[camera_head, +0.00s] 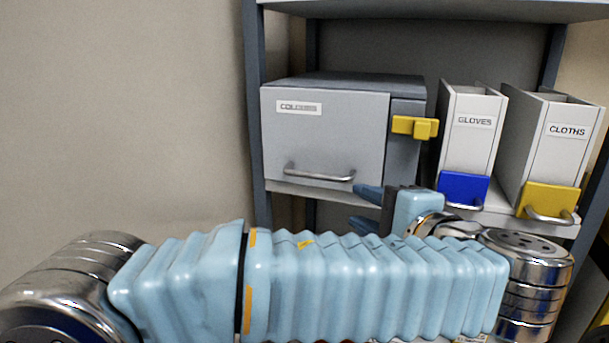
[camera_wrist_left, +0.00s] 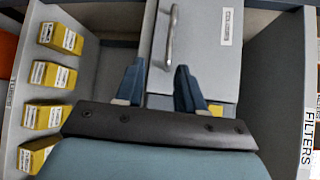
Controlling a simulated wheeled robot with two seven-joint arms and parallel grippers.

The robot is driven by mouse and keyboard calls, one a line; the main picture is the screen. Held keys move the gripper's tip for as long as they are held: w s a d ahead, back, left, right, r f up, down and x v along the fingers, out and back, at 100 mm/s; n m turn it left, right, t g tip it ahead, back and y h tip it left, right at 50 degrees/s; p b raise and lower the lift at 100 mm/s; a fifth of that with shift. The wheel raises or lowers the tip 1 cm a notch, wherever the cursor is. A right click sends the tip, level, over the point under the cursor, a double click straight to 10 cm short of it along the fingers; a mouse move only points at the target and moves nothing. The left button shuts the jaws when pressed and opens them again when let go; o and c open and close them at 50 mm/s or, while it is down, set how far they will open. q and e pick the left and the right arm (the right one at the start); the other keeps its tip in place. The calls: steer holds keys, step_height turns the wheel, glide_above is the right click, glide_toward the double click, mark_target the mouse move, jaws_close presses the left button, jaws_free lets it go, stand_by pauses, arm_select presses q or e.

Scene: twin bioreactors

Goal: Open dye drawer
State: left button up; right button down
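The grey drawer front (camera_head: 340,135), with a label that seems to read "COLOURS", sits flush in its cabinet on a shelf. Its silver bar handle (camera_head: 320,174) is low on the front; it also shows in the left wrist view (camera_wrist_left: 168,42). My left gripper (camera_head: 353,206) is below and right of the handle in the head view. In the left wrist view my left gripper (camera_wrist_left: 160,68) is open and empty, its fingertips apart near one end of the handle, not visibly around it. My right gripper is not in view.
A yellow latch-like block (camera_head: 415,127) is right of the drawer front. The gloves bin (camera_head: 472,130) and cloths bin (camera_head: 552,150) stand to the right. Several yellow boxes (camera_wrist_left: 47,75) and a "FILTERS" label (camera_wrist_left: 307,130) show in the wrist view.

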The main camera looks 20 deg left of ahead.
mark_target(314, 176)
arm_select(q)
steer(key=shift+n+y, duration=0.3)
steer(key=shift+n, duration=0.1)
steer(key=x, duration=0.4)
steer(key=r+x, duration=0.1)
steer(key=x, duration=0.8)
steer(key=shift+s+a+r+p, duration=0.1)
steer(key=shift+a+r+p, duration=0.2)
steer(key=shift+a+p, duration=0.15)
jaws_close()
